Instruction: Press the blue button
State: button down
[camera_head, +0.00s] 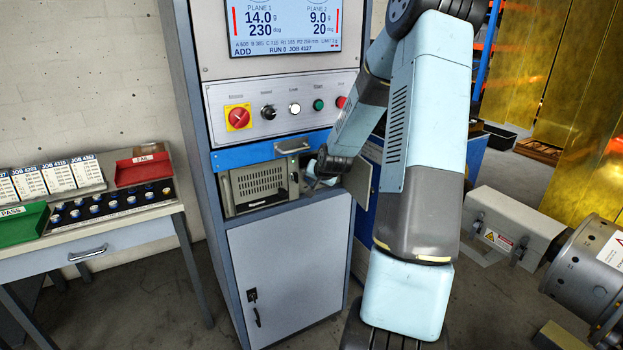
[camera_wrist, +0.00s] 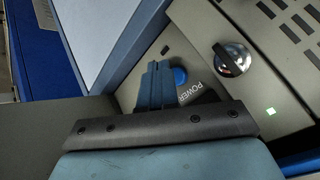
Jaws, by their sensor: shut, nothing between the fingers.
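The blue button (camera_wrist: 180,76) shows in the wrist view on a grey-beige panel, beside the dark label "POWER" (camera_wrist: 198,93). My gripper (camera_wrist: 160,66) is shut and empty, with its fingertips just left of the blue button; whether they touch it I cannot tell. In the head view my gripper (camera_head: 319,178) is at the right side of the beige unit (camera_head: 258,184) in the cabinet. The blue button is hidden there behind my arm.
A black and silver knob (camera_wrist: 232,58) and a small lit green square (camera_wrist: 271,111) sit right of the button. In the head view, a panel with a red emergency knob (camera_head: 238,117) is above the unit, and an open door (camera_head: 358,181) is right of it.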

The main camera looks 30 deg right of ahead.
jog(key=shift+w, duration=0.15)
jog(key=shift+w+r, duration=0.1)
jog(key=shift+w, duration=0.1)
jog(key=shift+w, duration=0.4)
dwell(0.8)
jog(key=shift+s, duration=0.8)
jog(key=s, duration=0.5)
jog(key=shift+d, duration=0.1)
dwell(0.5)
dwell(0.5)
